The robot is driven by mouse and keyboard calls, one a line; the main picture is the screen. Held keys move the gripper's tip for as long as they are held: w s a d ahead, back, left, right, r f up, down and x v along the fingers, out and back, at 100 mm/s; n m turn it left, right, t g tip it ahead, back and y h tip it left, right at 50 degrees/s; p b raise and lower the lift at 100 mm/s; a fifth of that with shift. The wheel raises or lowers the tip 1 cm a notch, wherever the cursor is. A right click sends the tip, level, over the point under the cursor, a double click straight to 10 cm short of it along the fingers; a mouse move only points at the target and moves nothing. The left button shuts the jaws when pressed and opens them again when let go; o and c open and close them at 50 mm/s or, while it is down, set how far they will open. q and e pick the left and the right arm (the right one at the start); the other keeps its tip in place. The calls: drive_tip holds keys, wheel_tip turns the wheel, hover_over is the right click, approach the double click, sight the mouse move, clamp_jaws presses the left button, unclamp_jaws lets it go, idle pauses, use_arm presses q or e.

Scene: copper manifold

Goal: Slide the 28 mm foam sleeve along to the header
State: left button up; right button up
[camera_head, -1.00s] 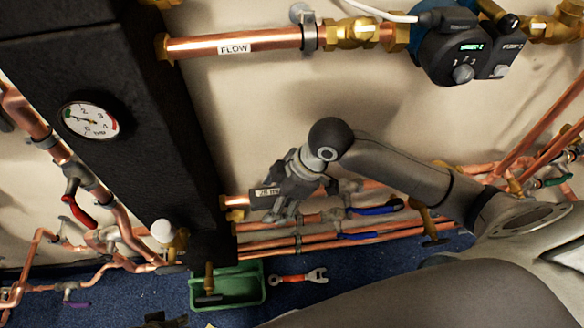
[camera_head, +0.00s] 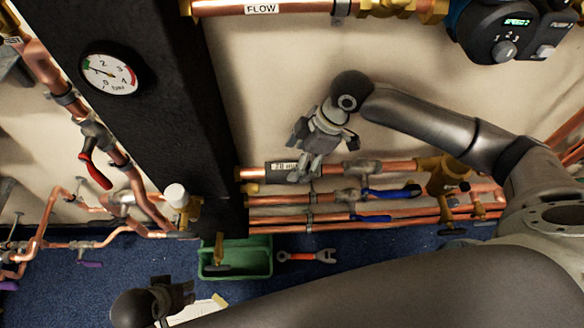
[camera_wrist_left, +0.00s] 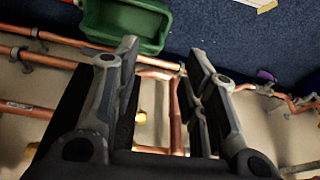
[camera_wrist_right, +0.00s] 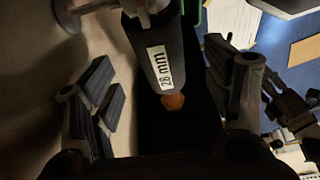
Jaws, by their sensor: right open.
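The dark grey foam sleeve (camera_head: 279,167), with a white 28 mm label, sits around a horizontal copper pipe. The header (camera_head: 165,110) is the tall black column to its left. A short stretch of bare copper and a brass fitting (camera_head: 250,188) show near the header. My right gripper (camera_head: 304,172) is at the sleeve's right part, hiding some of it. In the right wrist view the sleeve (camera_wrist_right: 150,35) lies between its spread fingers, apparently clear of both. My left gripper (camera_head: 182,292) is low at the left; its fingers (camera_wrist_left: 165,75) are apart and empty.
Parallel copper pipes with blue-handled valves (camera_head: 390,193) run below the sleeve. A green tray (camera_head: 262,262) and a wrench (camera_head: 306,256) lie on the blue floor. A gauge (camera_head: 109,74) and a red-handled valve (camera_head: 95,171) are at the left.

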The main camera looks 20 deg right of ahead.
sight(292, 166)
use_arm(q)
drive_tip(key=shift+w+b+v, duration=0.1)
drive_tip(key=shift+b+v, duration=0.2)
drive_tip(key=shift+v, duration=0.95)
drive_tip(key=shift+w+b+v, duration=0.15)
drive_tip(key=shift+b+v, duration=0.1)
drive_tip(key=shift+v, duration=1)
use_arm(e)
drive_tip(key=shift+x, duration=2.45)
use_arm(q)
drive_tip(key=shift+a, duration=0.1)
use_arm(e)
drive_tip(key=c, duration=1.1)
use_arm(q)
drive_tip(key=shift+r, duration=0.1)
use_arm(e)
drive_tip(key=shift+a, duration=0.1)
